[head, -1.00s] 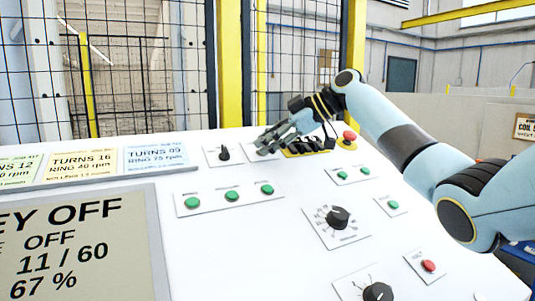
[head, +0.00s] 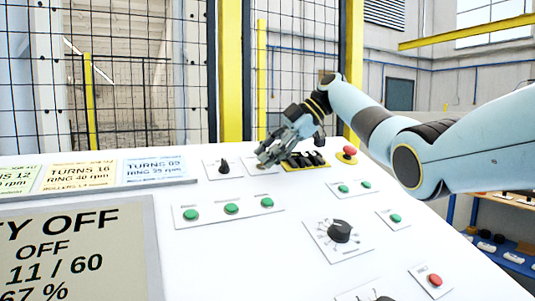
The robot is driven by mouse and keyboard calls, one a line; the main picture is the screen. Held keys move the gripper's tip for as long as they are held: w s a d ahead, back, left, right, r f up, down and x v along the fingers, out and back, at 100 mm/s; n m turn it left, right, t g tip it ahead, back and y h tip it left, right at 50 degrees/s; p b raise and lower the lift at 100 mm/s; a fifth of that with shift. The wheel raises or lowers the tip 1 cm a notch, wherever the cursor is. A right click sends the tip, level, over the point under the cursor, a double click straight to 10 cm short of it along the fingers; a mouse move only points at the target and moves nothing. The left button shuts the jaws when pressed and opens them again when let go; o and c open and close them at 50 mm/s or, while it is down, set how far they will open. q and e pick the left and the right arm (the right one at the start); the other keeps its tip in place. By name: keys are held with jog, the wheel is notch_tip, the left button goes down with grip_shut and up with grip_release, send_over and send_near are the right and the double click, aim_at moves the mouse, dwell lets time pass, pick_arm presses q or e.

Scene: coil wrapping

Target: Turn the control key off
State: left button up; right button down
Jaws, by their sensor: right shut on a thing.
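My right gripper (head: 266,162) is over the back of the white control panel (head: 290,255), shut at a small white plate (head: 256,169). The control key itself is hidden behind the fingers. A grey display (head: 75,255) at the lower left reads "...Y OFF", "OFF", "11 / 60" and "67 %"; its left part is cut off. My left gripper is not in view.
Left of my gripper is a black selector (head: 223,166). Close on its right are black levers on a yellow base (head: 305,160) and a red mushroom button (head: 349,151). Green buttons (head: 231,208) and a black rotary knob (head: 340,231) lie nearer. Mesh fencing stands behind.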

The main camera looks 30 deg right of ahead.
jog(key=shift+f, duration=0.2)
jog(key=c, duration=1.1)
grip_release()
jog(key=shift+r, duration=0.1)
jog(key=shift+d+r, duration=0.1)
jog(key=v, duration=1.1)
jog(key=shift+s+d+r, duration=0.15)
jog(key=shift+d, duration=0.1)
